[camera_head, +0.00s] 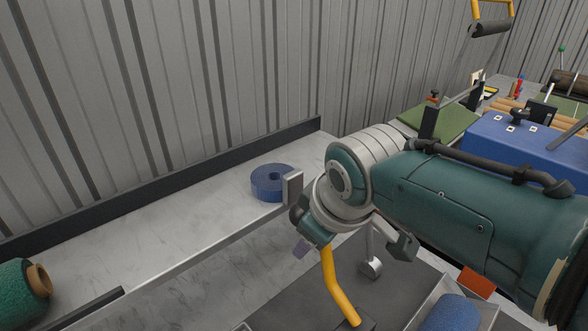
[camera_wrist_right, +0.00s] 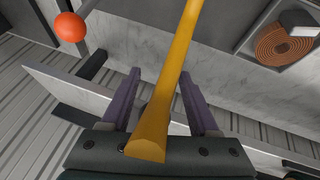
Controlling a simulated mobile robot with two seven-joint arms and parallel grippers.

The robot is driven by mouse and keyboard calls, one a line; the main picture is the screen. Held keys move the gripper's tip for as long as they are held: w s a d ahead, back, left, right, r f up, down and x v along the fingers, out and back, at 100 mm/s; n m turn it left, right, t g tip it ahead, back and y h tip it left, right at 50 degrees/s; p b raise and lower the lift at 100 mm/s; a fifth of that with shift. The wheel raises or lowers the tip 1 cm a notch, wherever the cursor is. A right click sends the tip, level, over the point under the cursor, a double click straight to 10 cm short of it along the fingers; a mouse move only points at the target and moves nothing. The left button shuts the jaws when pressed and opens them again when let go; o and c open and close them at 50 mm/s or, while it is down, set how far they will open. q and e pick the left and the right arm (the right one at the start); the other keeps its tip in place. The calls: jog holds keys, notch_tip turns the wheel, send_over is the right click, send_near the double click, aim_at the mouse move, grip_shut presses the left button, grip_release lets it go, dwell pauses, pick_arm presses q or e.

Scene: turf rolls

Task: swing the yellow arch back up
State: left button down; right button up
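A bent yellow bar (camera_head: 337,285), seemingly part of the yellow arch, slopes down below my right wrist in the head view. The rest of it is hidden behind my arm or out of frame. In the right wrist view the yellow bar (camera_wrist_right: 172,85) runs from the top edge down between the purple fingers of my right gripper (camera_wrist_right: 160,85). The fingers stand apart, with the bar nearer the right one; I see no clear grip. My left gripper is not in view.
A blue roll (camera_head: 268,184) lies on the pale bench (camera_head: 190,225); a green roll (camera_head: 17,290) is at its left. A blue block (camera_head: 530,143), green mat (camera_head: 450,122) and upper yellow frame (camera_head: 493,8) are at right. An orange ball (camera_wrist_right: 70,27) and coiled brown roll (camera_wrist_right: 287,42) show in the wrist view.

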jog(key=shift+o, duration=0.9)
jog(key=shift+w+a+r, duration=0.15)
jog(key=shift+w+r, duration=0.05)
jog(key=shift+r, duration=0.1)
jog(key=p+v, duration=0.5)
jog(key=v, duration=0.5)
jog(key=shift+s+f, duration=0.1)
